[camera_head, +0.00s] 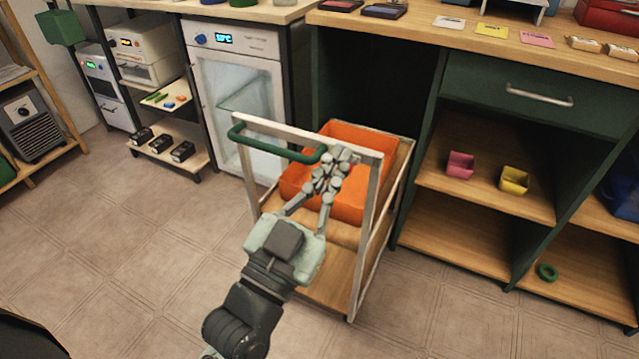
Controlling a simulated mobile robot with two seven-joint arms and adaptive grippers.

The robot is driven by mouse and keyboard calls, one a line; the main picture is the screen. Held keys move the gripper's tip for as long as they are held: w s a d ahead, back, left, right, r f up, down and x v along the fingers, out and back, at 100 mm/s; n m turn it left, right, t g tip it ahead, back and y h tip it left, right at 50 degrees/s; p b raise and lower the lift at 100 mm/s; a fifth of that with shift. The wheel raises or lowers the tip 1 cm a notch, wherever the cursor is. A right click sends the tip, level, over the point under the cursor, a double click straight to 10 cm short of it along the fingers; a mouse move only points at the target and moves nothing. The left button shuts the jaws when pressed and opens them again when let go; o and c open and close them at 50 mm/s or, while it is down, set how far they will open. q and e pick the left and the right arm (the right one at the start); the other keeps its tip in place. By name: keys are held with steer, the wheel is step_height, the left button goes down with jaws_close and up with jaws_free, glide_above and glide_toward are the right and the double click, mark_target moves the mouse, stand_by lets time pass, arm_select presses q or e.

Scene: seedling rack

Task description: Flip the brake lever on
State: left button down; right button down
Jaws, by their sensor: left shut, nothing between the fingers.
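A cart (371,245) with a pale frame and wooden shelves stands in front of the bench. A green handle bar (262,146) sticks out from the top of its near side. My left gripper (337,168) reaches over the near side of the cart, its fingers beside the right end of the green handle. The fingers are shut with nothing held between them. I cannot make out a separate brake lever; the gripper and arm cover part of the cart's near side. My right gripper is not in view.
Orange bins (352,207) sit on the cart. Behind it are a glass-door cabinet (238,100) and a green workbench with a drawer (530,95). Small pink (460,165) and yellow (514,179) bins stand on its shelf. The tiled floor (130,230) to the left is clear.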

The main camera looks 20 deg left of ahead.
arm_select(q)
steer(key=shift+w+a+f, duration=0.15)
steer(key=shift+w+f, duration=0.6)
steer(key=shift+w+a+f, duration=0.1)
steer(key=shift+w+f, duration=0.6)
steer(key=shift+w, duration=0.05)
steer(key=shift+f+b, duration=0.1)
steer(key=shift+b, duration=0.25)
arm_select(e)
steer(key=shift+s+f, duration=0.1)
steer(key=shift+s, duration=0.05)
